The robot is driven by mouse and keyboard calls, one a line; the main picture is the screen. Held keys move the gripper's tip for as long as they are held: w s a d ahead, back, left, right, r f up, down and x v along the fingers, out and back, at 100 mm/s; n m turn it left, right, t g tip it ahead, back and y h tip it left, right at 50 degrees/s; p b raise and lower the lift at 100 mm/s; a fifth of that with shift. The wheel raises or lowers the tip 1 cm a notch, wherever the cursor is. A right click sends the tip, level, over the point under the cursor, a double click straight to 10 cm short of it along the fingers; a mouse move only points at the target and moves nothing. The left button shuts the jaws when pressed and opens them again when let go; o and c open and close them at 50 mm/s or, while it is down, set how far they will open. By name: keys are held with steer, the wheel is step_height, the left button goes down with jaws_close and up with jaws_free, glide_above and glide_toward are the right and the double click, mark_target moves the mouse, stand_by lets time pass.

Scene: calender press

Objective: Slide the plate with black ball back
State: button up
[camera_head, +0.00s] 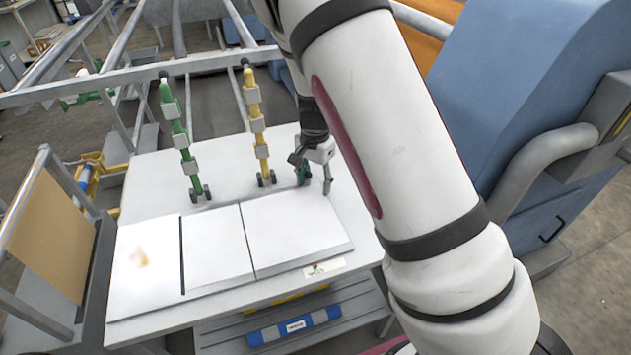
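White flat plates lie side by side on the white table: a left one (143,262), a middle one (217,248) and a wider right one (295,229). A green upright bar (181,140) and a yellow upright bar (256,122) stand behind them, each with a dark ball-like top and dark feet. My gripper (314,184) points down at the right plate's back edge, its fingers apart.
A small label (324,268) with a dark and red mark lies on the table's front edge. A large blue machine (530,90) stands at the right. Grey rails (120,77) run behind the table. A brown panel (52,232) is at the left.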

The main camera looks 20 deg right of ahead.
mark_target(333, 188)
steer(key=shift+s+f, duration=0.15)
steer(key=shift+s, duration=0.1)
steer(key=shift+c, duration=1.4)
steer(key=shift+s+f, duration=0.1)
steer(key=shift+c, duration=0.4)
jaws_close()
steer(key=shift+d, duration=0.1)
steer(key=shift+s+d+f, duration=0.1)
steer(key=shift+d, duration=2.1)
steer(key=o, duration=1.5)
jaws_free()
steer(key=shift+r, duration=0.2)
